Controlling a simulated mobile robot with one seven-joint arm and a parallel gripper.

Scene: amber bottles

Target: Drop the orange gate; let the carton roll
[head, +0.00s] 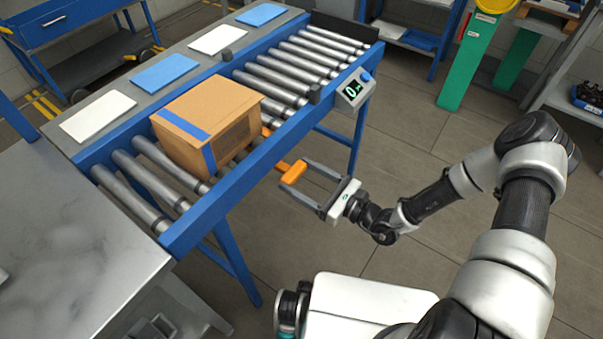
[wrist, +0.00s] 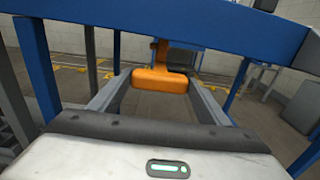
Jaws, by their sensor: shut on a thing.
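The carton (head: 222,103) is a brown box with blue tape. It sits upright on the conveyor's rollers, on the near left part of the lane in the head view. The orange gate (head: 266,131) shows only as a small piece beside the carton's right side; the rest is hidden by the carton and the blue rail. Its orange handle (head: 290,171) sticks out past the near rail. My gripper (head: 294,174) is shut on this handle, with a finger on each side. In the wrist view the handle (wrist: 160,80) sits between the fingertips, below the blue rail.
The roller conveyor (head: 232,182) has a blue frame and free rollers (head: 290,66) beyond the carton. A small display box (head: 354,90) is fixed to the near rail. White and blue sheets (head: 165,71) lie along the far side. A grey table (head: 65,235) stands at left.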

